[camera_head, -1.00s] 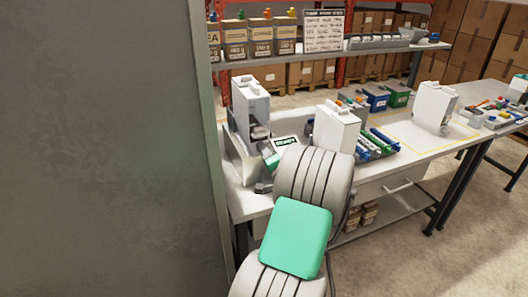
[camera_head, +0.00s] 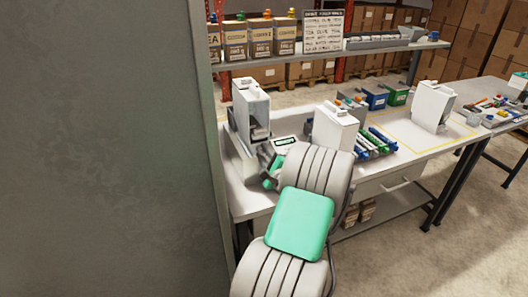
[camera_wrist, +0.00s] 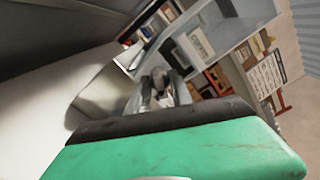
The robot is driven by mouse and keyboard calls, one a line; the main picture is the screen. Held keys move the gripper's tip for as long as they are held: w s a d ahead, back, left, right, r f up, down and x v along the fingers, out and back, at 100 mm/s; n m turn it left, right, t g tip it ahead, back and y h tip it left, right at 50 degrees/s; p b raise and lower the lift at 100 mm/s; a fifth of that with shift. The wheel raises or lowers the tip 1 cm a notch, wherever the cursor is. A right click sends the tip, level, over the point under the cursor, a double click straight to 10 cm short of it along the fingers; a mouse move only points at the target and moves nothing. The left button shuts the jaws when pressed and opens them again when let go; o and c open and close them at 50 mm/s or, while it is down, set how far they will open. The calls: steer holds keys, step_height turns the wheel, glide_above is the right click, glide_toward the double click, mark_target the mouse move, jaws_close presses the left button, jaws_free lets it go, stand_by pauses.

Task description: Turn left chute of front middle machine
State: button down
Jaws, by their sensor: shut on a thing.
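Three pale dispenser machines stand on the table in the head view: one at left (camera_head: 250,108), a white middle one (camera_head: 335,128) and one at right (camera_head: 433,104). My gripper (camera_head: 266,172) is low in front of the left-hand machine, mostly hidden behind my own arm. In the wrist view its fingers (camera_wrist: 160,88) are closed together around a small grey part, seemingly a chute; its outline is hard to make out. I cannot tell the chute's angle or which chute of the machine it is.
The white table (camera_head: 405,160) also holds blue and green bins (camera_head: 385,97) and a row of coloured tubes (camera_head: 376,143) beside the middle machine. A large grey panel (camera_head: 100,150) fills the left side. A shelf with boxes (camera_head: 260,38) stands behind.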

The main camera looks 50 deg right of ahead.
steer(key=shift+m, duration=0.4)
steer(key=c, duration=1.5)
jaws_free()
steer(key=shift+s, duration=0.15)
steer(key=b+v, duration=0.2)
steer(key=v, duration=0.5)
steer(key=shift+s+a, duration=0.2)
steer(key=shift+s, duration=0.05)
